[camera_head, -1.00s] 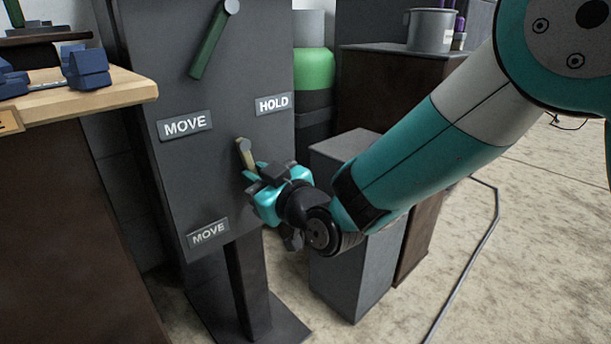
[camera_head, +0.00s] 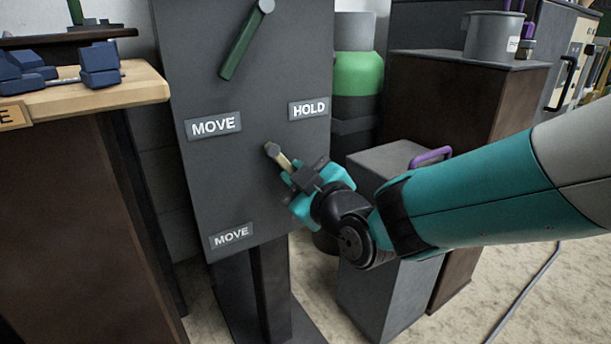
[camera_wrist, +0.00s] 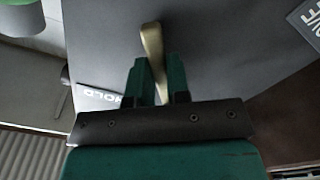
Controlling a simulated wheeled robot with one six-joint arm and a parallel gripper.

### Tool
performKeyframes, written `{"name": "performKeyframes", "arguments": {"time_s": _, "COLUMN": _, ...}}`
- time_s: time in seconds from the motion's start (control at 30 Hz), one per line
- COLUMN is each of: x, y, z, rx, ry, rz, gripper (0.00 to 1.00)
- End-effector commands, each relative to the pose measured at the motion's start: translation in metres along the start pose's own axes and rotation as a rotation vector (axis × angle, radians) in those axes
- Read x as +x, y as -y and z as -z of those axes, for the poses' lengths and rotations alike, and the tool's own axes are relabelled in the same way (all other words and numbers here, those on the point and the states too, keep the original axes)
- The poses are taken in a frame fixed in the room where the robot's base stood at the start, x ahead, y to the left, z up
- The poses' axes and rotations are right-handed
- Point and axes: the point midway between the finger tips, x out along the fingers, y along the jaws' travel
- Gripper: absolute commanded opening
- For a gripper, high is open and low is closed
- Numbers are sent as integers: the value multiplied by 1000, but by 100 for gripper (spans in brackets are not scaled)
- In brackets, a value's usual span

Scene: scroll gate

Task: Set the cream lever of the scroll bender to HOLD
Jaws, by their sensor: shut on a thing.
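The cream lever (camera_head: 279,157) is on the dark grey panel of the scroll bender (camera_head: 265,190). In the wrist view the lever (camera_wrist: 152,40) runs down between the two teal fingers (camera_wrist: 160,80). The HOLD label (camera_head: 309,109) is above and right of the lever. One MOVE label (camera_head: 213,126) is at upper left, another MOVE label (camera_head: 231,236) at lower left.
A green lever (camera_head: 246,40) is higher on the same panel. A grey box (camera_head: 375,240) stands right of my gripper, close to my wrist. A wooden bench (camera_head: 90,98) with blue parts is at left. A brown cabinet (camera_head: 480,110) with a pot (camera_head: 493,36) is behind.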

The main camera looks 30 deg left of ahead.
Motion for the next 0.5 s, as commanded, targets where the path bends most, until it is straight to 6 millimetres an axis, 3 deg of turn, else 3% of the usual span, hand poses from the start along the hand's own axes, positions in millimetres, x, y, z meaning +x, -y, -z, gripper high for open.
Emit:
{"name": "performKeyframes", "arguments": {"time_s": 0.17, "x": 0, "y": 1, "z": -1, "rx": -7, "ry": 2, "rz": 2, "gripper": 0}}
{"name": "performKeyframes", "arguments": {"time_s": 0.2, "x": 0, "y": 1, "z": -1, "rx": -7, "ry": 2, "rz": 2, "gripper": 24}}
{"name": "performKeyframes", "arguments": {"time_s": 0.3, "x": 0, "y": 1, "z": -1, "rx": -6, "ry": 2, "rz": 1, "gripper": 43}}
{"name": "performKeyframes", "arguments": {"time_s": 0.5, "x": -1, "y": -1, "z": -1, "rx": -4, "ry": 1, "rz": -1, "gripper": 43}}
